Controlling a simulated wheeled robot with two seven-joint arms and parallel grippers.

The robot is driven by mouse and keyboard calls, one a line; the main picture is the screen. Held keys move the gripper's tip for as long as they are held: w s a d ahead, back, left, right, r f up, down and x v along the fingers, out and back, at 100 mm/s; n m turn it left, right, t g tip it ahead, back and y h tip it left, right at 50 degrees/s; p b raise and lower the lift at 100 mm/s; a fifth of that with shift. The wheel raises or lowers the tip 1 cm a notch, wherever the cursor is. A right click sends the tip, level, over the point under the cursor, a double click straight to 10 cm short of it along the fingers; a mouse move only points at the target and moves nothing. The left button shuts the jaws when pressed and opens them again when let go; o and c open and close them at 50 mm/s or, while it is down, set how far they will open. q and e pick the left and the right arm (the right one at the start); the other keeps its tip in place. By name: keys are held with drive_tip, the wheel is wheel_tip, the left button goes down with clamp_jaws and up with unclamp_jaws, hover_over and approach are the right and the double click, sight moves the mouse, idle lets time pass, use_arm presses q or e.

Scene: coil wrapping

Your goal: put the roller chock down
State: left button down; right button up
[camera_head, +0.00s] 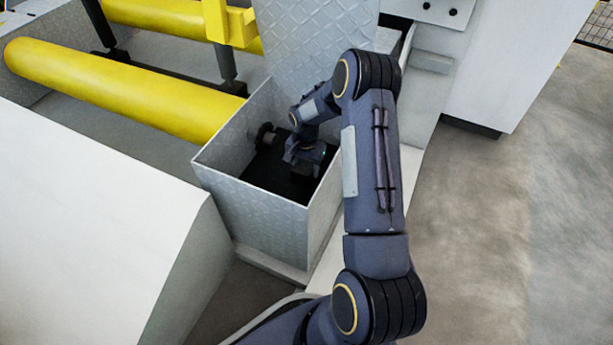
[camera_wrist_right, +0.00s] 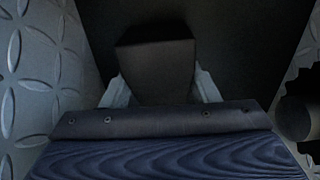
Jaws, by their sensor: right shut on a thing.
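My right gripper (camera_head: 300,165) is down inside an open metal box with diamond-plate walls (camera_head: 255,212). In the right wrist view its two pale fingers (camera_wrist_right: 163,90) sit on either side of a dark block, the roller chock (camera_wrist_right: 155,52), and are shut on it. The chock is over the black floor of the box (camera_wrist_right: 245,45); I cannot tell whether it touches that floor. In the head view the chock is mostly hidden by the gripper. My left gripper is not in view.
A dark round part (camera_head: 266,136) is in the box near its left wall; it also shows at the right edge of the right wrist view (camera_wrist_right: 298,118). Yellow rollers (camera_head: 120,90) lie to the upper left. A white housing (camera_head: 95,225) stands at the left. Open floor (camera_head: 520,210) is at the right.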

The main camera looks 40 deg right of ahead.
drive_tip(key=shift+w+d+f, duration=0.15)
drive_tip(key=shift+f, duration=0.05)
drive_tip(key=f, duration=0.1)
drive_tip(key=f+b, duration=0.2)
drive_tip(key=shift+w+d+f, duration=0.15)
drive_tip(key=shift+d+f, duration=0.1)
drive_tip(key=shift+f, duration=0.2)
drive_tip(key=o, duration=1.2)
